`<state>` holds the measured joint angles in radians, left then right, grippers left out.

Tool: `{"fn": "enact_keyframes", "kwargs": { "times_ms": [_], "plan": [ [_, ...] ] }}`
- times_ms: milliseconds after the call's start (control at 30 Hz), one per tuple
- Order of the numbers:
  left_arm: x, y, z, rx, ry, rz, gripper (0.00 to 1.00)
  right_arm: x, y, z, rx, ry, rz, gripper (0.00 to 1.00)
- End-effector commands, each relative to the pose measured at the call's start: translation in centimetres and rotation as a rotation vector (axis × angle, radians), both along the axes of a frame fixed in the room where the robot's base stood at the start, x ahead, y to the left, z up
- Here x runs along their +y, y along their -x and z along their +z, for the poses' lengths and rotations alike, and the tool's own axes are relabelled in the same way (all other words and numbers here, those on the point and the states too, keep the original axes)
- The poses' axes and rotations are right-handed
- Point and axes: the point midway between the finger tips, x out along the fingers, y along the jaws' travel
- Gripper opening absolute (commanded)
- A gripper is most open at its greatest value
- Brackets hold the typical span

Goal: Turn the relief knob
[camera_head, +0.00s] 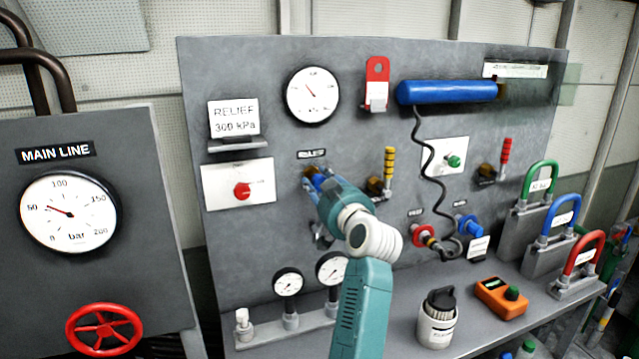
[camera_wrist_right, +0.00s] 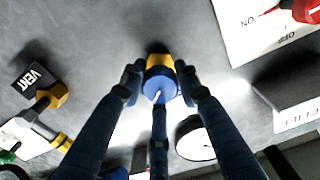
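The relief knob (camera_wrist_right: 160,82) is a blue cap with a white mark on a yellow base. In the head view the knob (camera_head: 314,178) shows just under the relief label, partly hidden by my right gripper (camera_head: 322,190). In the right wrist view the fingers of my right gripper (camera_wrist_right: 160,88) sit around the knob, with a fingertip against its left, right and lower edges. I see no clear gap between them. My left gripper is not in view.
A relief placard (camera_head: 234,118) and a red switch on a white plate (camera_head: 262,192) are left of the knob. A yellow-handled valve (camera_head: 388,170) is close on its right. Small gauges (camera_head: 288,282) stand below. The round gauge (camera_head: 312,95) is above.

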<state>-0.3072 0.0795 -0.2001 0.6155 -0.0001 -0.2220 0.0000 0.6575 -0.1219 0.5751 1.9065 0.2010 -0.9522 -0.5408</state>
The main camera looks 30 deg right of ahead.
Motion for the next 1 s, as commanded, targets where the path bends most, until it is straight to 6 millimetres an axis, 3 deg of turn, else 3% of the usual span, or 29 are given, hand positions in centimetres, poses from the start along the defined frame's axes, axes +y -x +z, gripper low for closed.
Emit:
{"fn": "enact_keyframes", "kwargs": {
  "times_ms": [100,467,800,833,900,1000],
  "plan": [
    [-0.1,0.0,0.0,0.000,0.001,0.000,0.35,0.0,0.0,0.1,-0.002,0.000,-0.001,0.06],
    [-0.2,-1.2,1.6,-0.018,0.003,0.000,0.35,0.0,0.0,0.3,-0.036,-0.150,0.000,0.05],
    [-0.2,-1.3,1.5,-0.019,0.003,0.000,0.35,0.0,0.0,0.2,-0.047,-0.176,0.000,0.05],
    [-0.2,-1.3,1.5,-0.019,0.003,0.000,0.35,0.0,0.0,0.2,-0.047,-0.176,0.000,0.35],
    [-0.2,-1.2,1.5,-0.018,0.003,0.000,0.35,0.0,0.0,0.2,-0.047,-0.175,0.000,0.49],
    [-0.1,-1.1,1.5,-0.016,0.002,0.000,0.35,0.0,0.0,0.2,-0.046,-0.175,0.000,0.51]
  ]
}}
